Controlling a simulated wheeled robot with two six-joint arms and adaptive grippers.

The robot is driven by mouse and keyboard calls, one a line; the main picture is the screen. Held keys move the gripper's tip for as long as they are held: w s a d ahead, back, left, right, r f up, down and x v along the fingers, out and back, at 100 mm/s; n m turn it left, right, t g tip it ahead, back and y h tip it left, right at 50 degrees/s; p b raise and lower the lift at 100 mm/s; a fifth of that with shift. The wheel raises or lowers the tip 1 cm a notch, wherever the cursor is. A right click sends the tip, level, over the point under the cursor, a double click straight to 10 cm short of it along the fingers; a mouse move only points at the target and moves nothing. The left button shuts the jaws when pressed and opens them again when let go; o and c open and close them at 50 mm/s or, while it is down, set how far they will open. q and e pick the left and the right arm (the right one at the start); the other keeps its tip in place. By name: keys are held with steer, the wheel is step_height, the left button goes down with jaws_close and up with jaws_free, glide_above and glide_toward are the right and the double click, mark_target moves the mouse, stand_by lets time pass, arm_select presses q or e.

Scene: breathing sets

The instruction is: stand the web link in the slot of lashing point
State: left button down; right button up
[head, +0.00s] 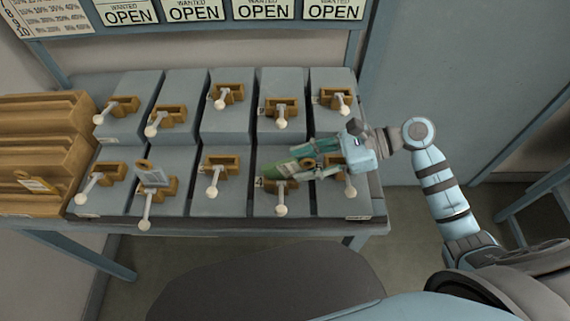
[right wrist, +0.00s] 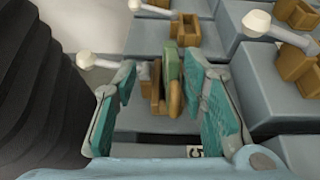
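A green, flat piece that looks like the web link (right wrist: 173,64) stands upright at a brown wooden slotted holder (right wrist: 155,88) on a grey block. In the head view the green piece (head: 284,170) is at the front-row holder second from the right. My right gripper (head: 310,162) reaches in from the right, beside this piece. In the right wrist view its two teal-padded fingers (right wrist: 160,90) are spread, one on each side of the piece, with visible gaps. Whether the piece is fully down in the slot is hard to see. My left gripper is not in view.
Two rows of grey blocks (head: 181,87) carry wooden holders and white-knobbed levers, which stick out forward. A grey tag (head: 152,174) stands at a front-left holder. A stepped wooden rack (head: 40,145) with a tag (head: 37,185) is at the left. OPEN signs (head: 263,10) hang behind.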

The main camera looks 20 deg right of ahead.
mark_target(277, 166)
steer(key=a, duration=0.1)
steer(key=w+a+f, duration=0.1)
steer(key=a, duration=0.1)
steer(key=w+a+f+p, duration=0.1)
steer(key=shift+w+a, duration=0.25)
steer(key=shift+a+f, duration=0.25)
steer(key=shift+a, duration=0.2)
steer(key=shift+d, duration=0.1)
jaws_close()
